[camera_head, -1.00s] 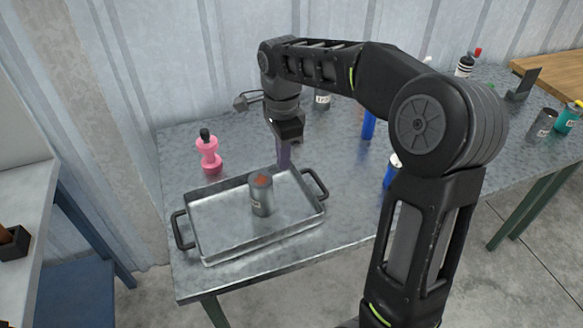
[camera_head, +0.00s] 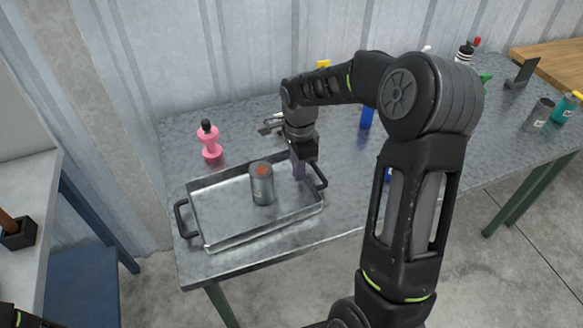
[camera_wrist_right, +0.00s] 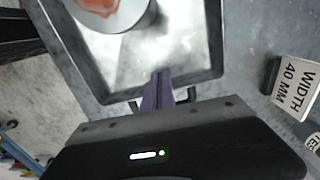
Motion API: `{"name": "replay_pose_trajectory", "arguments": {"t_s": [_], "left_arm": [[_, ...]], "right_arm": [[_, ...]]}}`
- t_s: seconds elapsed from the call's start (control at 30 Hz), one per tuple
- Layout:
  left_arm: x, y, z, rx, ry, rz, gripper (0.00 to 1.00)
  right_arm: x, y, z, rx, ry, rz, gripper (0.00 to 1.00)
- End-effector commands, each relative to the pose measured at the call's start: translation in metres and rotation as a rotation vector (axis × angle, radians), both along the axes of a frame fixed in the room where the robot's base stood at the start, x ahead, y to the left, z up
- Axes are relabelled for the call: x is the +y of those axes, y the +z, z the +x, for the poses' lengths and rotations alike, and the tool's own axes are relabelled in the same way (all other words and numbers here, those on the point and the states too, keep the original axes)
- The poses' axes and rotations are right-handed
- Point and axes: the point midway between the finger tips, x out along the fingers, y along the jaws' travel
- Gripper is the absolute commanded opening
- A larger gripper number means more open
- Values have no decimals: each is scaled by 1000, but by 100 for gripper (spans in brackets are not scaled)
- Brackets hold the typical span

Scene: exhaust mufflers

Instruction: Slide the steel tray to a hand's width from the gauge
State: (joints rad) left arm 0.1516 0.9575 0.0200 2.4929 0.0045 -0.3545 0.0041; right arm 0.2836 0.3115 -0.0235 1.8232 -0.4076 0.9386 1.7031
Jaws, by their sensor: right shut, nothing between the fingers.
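The steel tray (camera_head: 262,224) is a shallow grey metal pan with a dark handle at each end, lying on the metal table. A grey can with a rusty top (camera_head: 262,184) stands in it. My right gripper (camera_head: 299,172) is shut and empty, pointing down at the tray's right end near the right handle. In the right wrist view its purple fingers (camera_wrist_right: 158,92) overlap the tray's rim; contact cannot be told. A grey object, possibly the gauge (camera_head: 268,127), lies behind the tray, partly hidden by my right arm. My left gripper is not visible.
A pink bottle with a black cap (camera_head: 210,143) stands behind the tray. A "WIDTH 40 MM" label (camera_wrist_right: 297,87) shows in the wrist view. A blue item (camera_head: 367,118) and several cans and bottles are to the right. The table's front edge is close to the tray.

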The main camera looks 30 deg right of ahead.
Motion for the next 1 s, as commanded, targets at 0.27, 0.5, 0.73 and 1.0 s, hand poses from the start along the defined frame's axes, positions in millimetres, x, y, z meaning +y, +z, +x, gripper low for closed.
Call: {"name": "replay_pose_trajectory", "arguments": {"t_s": [0.27,0.5,0.73,1.0], "left_arm": [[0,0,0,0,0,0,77],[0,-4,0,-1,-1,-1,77],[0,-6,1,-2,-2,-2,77],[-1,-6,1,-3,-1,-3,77]], "right_arm": [[0,0,0,0,0,0,0],[-30,-1,-6,0,-4,-2,0],[-88,-1,-18,1,-5,-3,0],[-108,0,-23,0,1,-1,0]]}}
